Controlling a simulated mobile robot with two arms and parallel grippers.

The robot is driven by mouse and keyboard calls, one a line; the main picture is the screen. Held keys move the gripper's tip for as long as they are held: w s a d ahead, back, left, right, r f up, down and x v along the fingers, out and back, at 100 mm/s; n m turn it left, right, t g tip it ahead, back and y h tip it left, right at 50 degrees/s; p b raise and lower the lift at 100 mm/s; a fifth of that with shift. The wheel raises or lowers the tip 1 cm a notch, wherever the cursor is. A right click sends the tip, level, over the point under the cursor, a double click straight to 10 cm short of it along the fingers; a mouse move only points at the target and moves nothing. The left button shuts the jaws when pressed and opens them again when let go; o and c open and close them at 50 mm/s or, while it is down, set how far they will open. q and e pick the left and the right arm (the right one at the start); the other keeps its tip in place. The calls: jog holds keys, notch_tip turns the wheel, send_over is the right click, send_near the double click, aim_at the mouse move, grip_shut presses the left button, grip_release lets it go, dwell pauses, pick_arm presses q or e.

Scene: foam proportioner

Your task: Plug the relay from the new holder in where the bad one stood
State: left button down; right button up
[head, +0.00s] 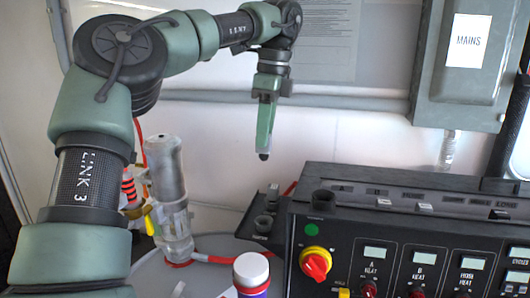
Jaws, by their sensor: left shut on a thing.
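My left gripper (264,150) points down above the left end of the console. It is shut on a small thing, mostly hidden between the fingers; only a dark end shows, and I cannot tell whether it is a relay. Below it, clear of the fingers, a dark side bracket (252,226) carries small upright parts, a grey one (273,192) and a dark round one (264,222). The console top has a labelled row with a black round piece (323,200) at its left end and pale small blocks (423,209) further right. My right gripper is not in view.
The console front (400,262) has a red and yellow knob (315,264) and small displays. A grey MAINS box (465,75) hangs at the back right. A clear-bottomed cylinder (175,205) and a white-capped bottle (251,270) stand left of the console.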

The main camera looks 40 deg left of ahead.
pick_arm(q)
jog(key=shift+r+p, duration=0.3)
jog(key=shift+r, duration=0.55)
notch_tip(320, 180, up, 5)
jog(key=p, duration=0.5)
jog(key=shift+p, duration=0.35)
jog(key=shift+f, duration=0.15)
